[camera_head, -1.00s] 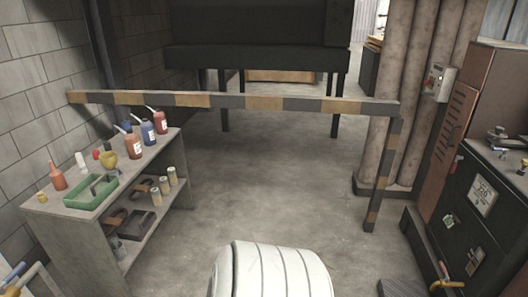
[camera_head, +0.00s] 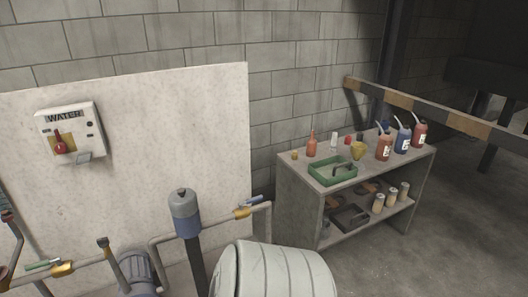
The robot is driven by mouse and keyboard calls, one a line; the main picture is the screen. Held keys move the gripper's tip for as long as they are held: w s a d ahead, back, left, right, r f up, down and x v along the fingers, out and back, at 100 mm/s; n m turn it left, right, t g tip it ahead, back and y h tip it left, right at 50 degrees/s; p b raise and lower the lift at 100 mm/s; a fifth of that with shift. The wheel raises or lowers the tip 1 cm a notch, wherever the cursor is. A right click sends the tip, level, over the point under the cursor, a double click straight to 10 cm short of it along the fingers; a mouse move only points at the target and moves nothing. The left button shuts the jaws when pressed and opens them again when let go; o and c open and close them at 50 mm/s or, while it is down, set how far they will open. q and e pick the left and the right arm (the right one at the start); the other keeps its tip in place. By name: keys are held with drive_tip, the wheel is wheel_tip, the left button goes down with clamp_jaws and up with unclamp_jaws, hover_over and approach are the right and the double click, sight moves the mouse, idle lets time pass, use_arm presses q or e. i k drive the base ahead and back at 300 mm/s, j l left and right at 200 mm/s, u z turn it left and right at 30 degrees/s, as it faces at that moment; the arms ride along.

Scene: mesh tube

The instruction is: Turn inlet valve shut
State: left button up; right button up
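Pipework runs along the bottom left of the head view. At its left is a brass valve (camera_head: 62,269) with a green handle (camera_head: 43,264) that lies roughly along the pipe. At its right is another brass valve (camera_head: 242,213) with a blue handle (camera_head: 254,201), slanting up to the right, roughly along its pipe. No label shows which valve is the inlet. A grey-blue cylinder (camera_head: 184,213) stands between them, and a blue-grey motor-like body (camera_head: 138,278) sits lower, partly cut off. Neither of my grippers is in view.
A white WATER box (camera_head: 70,132) with a red lever (camera_head: 59,142) hangs on a pale panel (camera_head: 170,110). A shelf (camera_head: 300,198) with bottles and a green tray (camera_head: 333,172) stands right of the pipes. A striped barrier (camera_head: 440,111) is at the right. Floor lies open at lower right.

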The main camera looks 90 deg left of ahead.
sight(255, 199)
drive_tip(key=u, duration=1.85)
